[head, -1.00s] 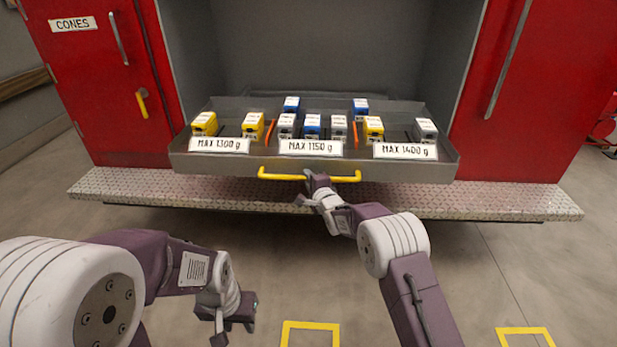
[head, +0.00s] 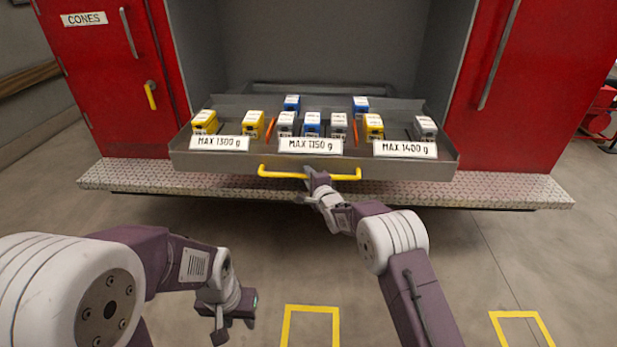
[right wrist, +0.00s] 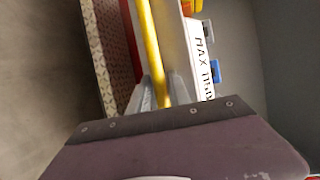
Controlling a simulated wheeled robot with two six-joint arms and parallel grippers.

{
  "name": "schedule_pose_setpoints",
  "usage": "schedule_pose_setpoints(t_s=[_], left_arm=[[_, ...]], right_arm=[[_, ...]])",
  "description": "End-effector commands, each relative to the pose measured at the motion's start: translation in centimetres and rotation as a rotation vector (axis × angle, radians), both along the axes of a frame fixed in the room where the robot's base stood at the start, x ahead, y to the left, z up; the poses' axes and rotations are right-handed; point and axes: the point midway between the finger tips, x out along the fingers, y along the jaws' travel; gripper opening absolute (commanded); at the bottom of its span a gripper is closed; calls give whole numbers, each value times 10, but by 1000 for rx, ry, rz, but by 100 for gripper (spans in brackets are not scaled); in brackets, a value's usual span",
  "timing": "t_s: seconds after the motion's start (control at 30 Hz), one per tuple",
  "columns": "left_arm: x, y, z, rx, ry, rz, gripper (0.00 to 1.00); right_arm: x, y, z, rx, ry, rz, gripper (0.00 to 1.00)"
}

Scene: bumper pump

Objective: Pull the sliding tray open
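The sliding tray (head: 315,161) is a grey metal tray jutting out from a compartment between red doors. It has a yellow bar handle (head: 280,174) along its front, which also shows in the right wrist view (right wrist: 152,45). My right gripper (head: 312,173) is at the middle of the handle; in the right wrist view its fingers (right wrist: 160,92) lie on both sides of the yellow bar, closed around it. My left gripper (head: 221,329) hangs low at the left over the floor, away from the tray; its finger opening is not clear.
The tray carries several yellow, blue and grey blocks, orange dividers (head: 354,132) and weight labels (head: 311,146). A tread-plate step (head: 130,175) runs below it. Red doors (head: 115,75) stand at both sides. Yellow squares (head: 311,312) mark the open floor.

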Motion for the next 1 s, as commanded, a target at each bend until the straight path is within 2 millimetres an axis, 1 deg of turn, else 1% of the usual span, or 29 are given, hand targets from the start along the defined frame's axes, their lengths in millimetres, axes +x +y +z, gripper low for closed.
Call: schedule_pose_setpoints(t_s=[0.43, 0.57, 0.67, 1.0], left_arm=[[0, 0, 0, 0, 0, 0, 36], [0, 0, 2, 0, 0, 0, 36], [0, 0, 5, 0, 0, 0, 36], [0, 0, 17, 0, 0, 0, 36]], right_arm=[[0, 0, 1, 2, -1, 0, 38], [-3, -2, 3, 2, -2, 0, 38], [-13, -6, 6, 1, -1, -1, 38], [-64, -27, 15, 0, 1, 0, 38]])
